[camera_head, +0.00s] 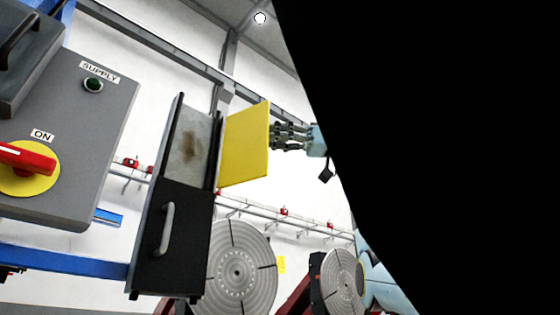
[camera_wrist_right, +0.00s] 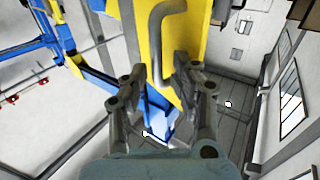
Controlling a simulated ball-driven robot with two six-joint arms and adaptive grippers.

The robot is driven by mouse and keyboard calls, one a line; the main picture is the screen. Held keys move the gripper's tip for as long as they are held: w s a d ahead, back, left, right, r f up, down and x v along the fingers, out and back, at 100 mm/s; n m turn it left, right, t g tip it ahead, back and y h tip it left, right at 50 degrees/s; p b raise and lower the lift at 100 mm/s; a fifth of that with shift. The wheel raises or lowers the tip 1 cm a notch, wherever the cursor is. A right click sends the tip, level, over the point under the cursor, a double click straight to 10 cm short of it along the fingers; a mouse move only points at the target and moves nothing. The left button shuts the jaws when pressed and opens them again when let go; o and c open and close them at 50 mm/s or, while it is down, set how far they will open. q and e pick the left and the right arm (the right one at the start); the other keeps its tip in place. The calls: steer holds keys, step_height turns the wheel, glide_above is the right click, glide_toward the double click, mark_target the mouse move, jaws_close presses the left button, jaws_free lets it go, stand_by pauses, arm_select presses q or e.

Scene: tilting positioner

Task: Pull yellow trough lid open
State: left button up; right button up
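The yellow trough lid (camera_head: 245,148) stands swung out to the right of the trough (camera_head: 187,142), whose grey, stained inside shows. In the right wrist view the lid (camera_wrist_right: 196,40) is close ahead and carries a grey bar handle (camera_wrist_right: 158,36). My right gripper (camera_head: 276,135) is at the lid's right side in the head view. In the right wrist view the fingers of this gripper (camera_wrist_right: 160,65) are spread apart, with the handle's end between or just beyond them. I cannot tell whether they touch it. My left gripper is not in view.
A black cover with a handle (camera_head: 168,230) is below the open trough part. A grey control box (camera_head: 75,120) with a red switch (camera_head: 25,158) is at left. Round slotted plates (camera_head: 238,268) stand below the lid. A black area fills the right of the head view.

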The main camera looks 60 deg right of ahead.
steer(key=shift+o, duration=0.5)
steer(key=shift+w+a, duration=0.3)
steer(key=shift+w, duration=0.15)
steer(key=shift+f, duration=0.1)
steer(key=shift+s+d, duration=0.1)
steer(key=shift+d, duration=0.05)
steer(key=v, duration=1.1)
steer(key=shift+s+d, duration=0.2)
steer(key=shift+s, duration=0.1)
